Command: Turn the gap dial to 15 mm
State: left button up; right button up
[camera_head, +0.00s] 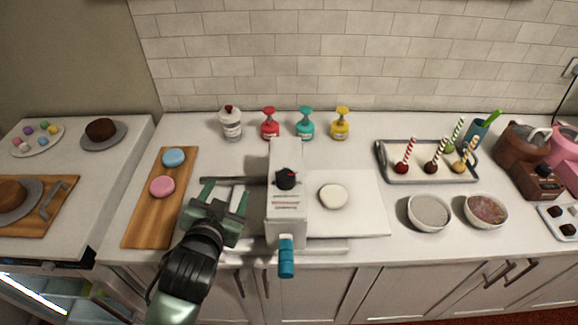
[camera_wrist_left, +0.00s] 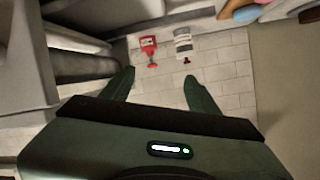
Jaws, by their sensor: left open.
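The gap dial (camera_head: 286,177) is a round black knob with a small red mark, on top of a white machine (camera_head: 287,218) in the middle of the counter. Its setting is too small to read. My left gripper (camera_head: 226,189) is open and empty, left of the machine and apart from the dial. In the left wrist view its two green fingers (camera_wrist_left: 160,80) are spread with nothing between them. The dial cannot be made out in that view. My right gripper is not in view.
A teal handle (camera_head: 287,257) sticks out at the machine's front. A round of pale dough (camera_head: 333,196) lies on its right-hand bed. A wooden board (camera_head: 150,218) with two macarons is on the left. Several bottles (camera_head: 305,124) stand behind; a tray of cake pops (camera_head: 385,158) is right.

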pick_arm(q)
jog(key=w+d+r+m+t+h, duration=0.2)
jog(key=d+r+m+h, duration=0.6)
jog(key=r, duration=0.4)
jog(key=w+d+r+m+t+h, duration=0.2)
jog(key=d+r+m+h, duration=0.45)
jog(key=d+r, duration=0.5)
jog(key=s+d+r+m+g+h, duration=0.1)
jog(key=s+d+m+g+h, duration=0.2)
jog(key=s+d+m+g, duration=0.55)
jog(key=s+d+m+g+h, duration=0.2)
jog(key=d+m+g, duration=0.3)
jog(key=m+g, duration=0.75)
jog(key=m+t+y, duration=0.2)
jog(key=m+y, duration=0.5)
jog(key=y, duration=1.3)
send_over(287, 174)
jog(key=f, duration=1.2)
jog(key=shift+w, duration=0.25)
jog(key=shift+a+f, duration=0.1)
jog(key=shift+a, duration=0.25)
jog(key=f+p, duration=0.1)
jog(key=f, duration=0.1)
jog(key=f+p, duration=0.1)
jog(key=f, duration=0.1)
jog(key=f+p, duration=0.1)
jog(key=f, duration=0.1)
jog(key=shift+s+d+f, duration=0.15)
jog(key=shift+d+f, duration=0.1)
jog(key=shift+f, duration=0.45)
